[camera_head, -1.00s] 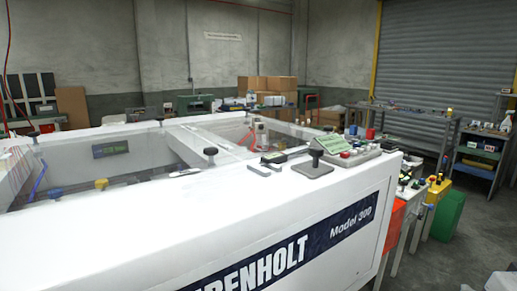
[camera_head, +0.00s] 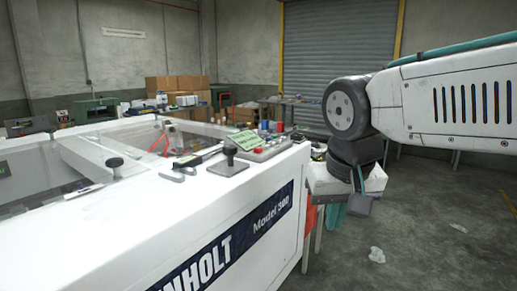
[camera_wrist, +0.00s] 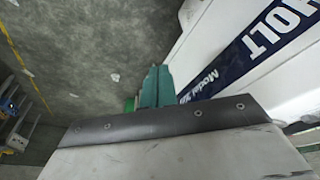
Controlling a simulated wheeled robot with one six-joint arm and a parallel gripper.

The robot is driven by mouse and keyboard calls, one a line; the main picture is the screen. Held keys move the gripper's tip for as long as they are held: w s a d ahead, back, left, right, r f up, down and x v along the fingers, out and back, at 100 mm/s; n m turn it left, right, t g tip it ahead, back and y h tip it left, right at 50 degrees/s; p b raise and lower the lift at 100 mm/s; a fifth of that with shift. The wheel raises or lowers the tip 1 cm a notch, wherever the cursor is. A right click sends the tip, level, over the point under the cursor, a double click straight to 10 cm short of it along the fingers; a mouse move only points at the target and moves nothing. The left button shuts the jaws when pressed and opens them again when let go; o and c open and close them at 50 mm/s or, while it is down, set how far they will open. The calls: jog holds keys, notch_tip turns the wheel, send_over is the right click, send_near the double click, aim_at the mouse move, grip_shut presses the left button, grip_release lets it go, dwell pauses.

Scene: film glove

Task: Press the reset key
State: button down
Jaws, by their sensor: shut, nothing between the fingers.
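A grey control panel (camera_head: 272,152) with small keys lies on the near right corner of the white machine (camera_head: 130,230). A red button (camera_head: 258,150) and a green sign (camera_head: 244,140) show on it. The reset key cannot be told apart at this size. My gripper (camera_wrist: 157,76) is shut and empty, its teal fingers side by side in the wrist view, over the floor beside the machine's lettered side. In the head view my gripper (camera_head: 336,214) hangs right of the machine and lower than the panel, apart from it.
A black-knobbed stand (camera_head: 229,160) and a dark handheld device (camera_head: 187,161) are left of the panel on the machine top. A table with a red front (camera_head: 310,222) stands close behind my gripper. The floor (camera_head: 440,240) on the right is mostly open, with scraps of litter.

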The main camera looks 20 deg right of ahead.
jog(key=w+a+r+m+t+h, duration=0.1)
jog(key=w+r+m+t, duration=0.15)
jog(key=w+r, duration=0.4)
jog(key=w+r+m+t, duration=0.1)
jog(key=w+r+m, duration=0.2)
jog(key=w, duration=0.7)
notch_tip(320, 180, up, 7)
jog(key=m+t, duration=0.3)
jog(key=m, duration=0.1)
send_over(258, 150)
jog(key=shift+r+g+h, duration=0.15)
jog(key=shift+g+h, duration=0.1)
jog(key=shift+h, duration=0.15)
jog(key=shift+f, duration=4.45)
jog(key=shift+f, duration=0.4)
